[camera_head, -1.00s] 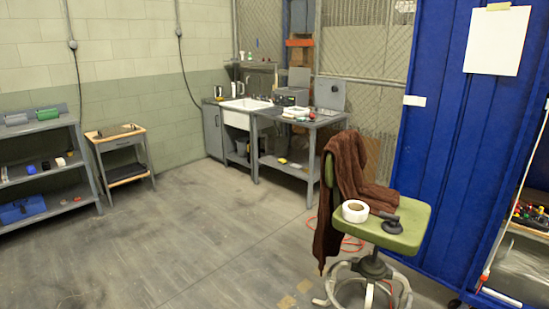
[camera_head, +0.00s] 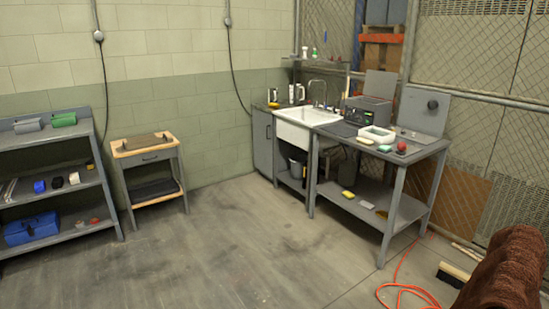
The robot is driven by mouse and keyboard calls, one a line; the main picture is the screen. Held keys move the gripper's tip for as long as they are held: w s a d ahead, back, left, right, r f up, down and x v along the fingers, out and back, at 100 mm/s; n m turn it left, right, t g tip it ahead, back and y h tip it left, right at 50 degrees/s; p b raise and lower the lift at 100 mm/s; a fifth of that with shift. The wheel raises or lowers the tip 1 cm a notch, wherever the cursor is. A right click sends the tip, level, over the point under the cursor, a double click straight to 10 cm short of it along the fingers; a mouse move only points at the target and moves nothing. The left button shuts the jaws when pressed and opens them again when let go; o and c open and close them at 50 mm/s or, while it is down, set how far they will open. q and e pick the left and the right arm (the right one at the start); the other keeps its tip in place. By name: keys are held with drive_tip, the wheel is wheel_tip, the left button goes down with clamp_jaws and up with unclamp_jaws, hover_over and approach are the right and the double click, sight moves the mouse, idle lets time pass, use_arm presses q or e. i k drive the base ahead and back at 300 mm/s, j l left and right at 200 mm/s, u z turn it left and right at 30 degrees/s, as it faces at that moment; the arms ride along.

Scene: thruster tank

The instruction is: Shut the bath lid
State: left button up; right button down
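On the grey workbench (camera_head: 400,160) stands a grey box with a dark front panel (camera_head: 362,114), which looks like the bath. An upright grey panel (camera_head: 380,85) stands at its back; I cannot tell whether it is hinged to the box. A second grey panel with a round dark knob (camera_head: 424,110) stands tilted up at the bench's right rear. I cannot tell for sure which panel is the bath lid. Neither of my grippers is in view.
A white tray (camera_head: 377,134), a red ball (camera_head: 401,147) and small items lie on the bench. A sink (camera_head: 306,120) adjoins it. A brown cloth (camera_head: 505,270), a brush (camera_head: 453,275) and an orange hose (camera_head: 405,290) are front right. The floor (camera_head: 230,250) ahead is mostly clear.

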sight(382, 84)
drive_tip(key=i+j, duration=0.1)
drive_tip(key=i, duration=0.6)
drive_tip(key=i+z, duration=0.1)
drive_tip(key=i, duration=0.6)
drive_tip(key=i+j, duration=0.2)
drive_tip(key=i, duration=0.55)
drive_tip(key=l+z, duration=0.05)
